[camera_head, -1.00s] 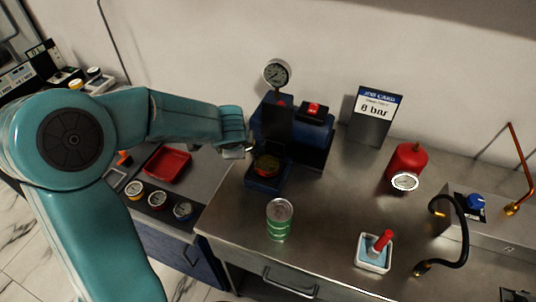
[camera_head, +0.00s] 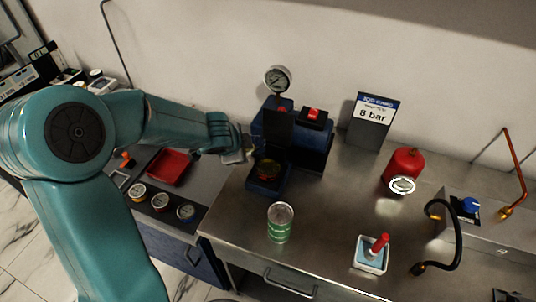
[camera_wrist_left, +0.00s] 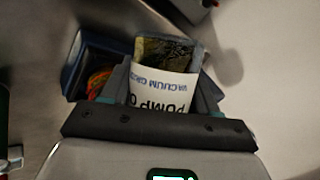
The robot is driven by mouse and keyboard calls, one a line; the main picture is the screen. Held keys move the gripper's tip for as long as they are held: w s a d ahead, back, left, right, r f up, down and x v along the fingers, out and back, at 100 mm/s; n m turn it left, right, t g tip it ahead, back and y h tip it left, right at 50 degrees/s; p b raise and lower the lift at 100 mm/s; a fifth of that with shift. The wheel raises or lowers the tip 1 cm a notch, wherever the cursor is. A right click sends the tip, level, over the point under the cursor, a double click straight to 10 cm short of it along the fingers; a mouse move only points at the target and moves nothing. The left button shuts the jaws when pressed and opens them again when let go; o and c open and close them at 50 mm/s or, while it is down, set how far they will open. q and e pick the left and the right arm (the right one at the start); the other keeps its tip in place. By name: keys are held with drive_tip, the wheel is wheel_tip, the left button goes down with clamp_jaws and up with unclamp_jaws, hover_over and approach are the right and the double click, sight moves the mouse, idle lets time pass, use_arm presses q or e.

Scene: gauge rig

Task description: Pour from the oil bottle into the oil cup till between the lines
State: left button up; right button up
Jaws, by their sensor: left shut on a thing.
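My left gripper (camera_head: 238,150) is at the left side of the blue rig. It is shut on the oil bottle, which shows in the left wrist view (camera_wrist_left: 165,85) as a dark, glossy bottle with a white label reading "VACUUM" and "PUMP O". In the head view only a pale bit of the bottle (camera_head: 233,157) shows beside the fingers. No stream is visible. My right gripper is not in view.
A dial gauge (camera_head: 277,80) stands above the rig. A red tray (camera_head: 168,167) lies left.

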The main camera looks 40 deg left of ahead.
use_arm(q)
drive_tip(key=r+p, duration=0.1)
drive_tip(key=r, duration=0.1)
drive_tip(key=r+p, duration=0.1)
drive_tip(key=shift+d+r+h+p, duration=0.15)
drive_tip(key=shift+d+h+p, duration=0.1)
drive_tip(key=shift+h+p, duration=0.05)
drive_tip(key=shift+w, duration=0.1)
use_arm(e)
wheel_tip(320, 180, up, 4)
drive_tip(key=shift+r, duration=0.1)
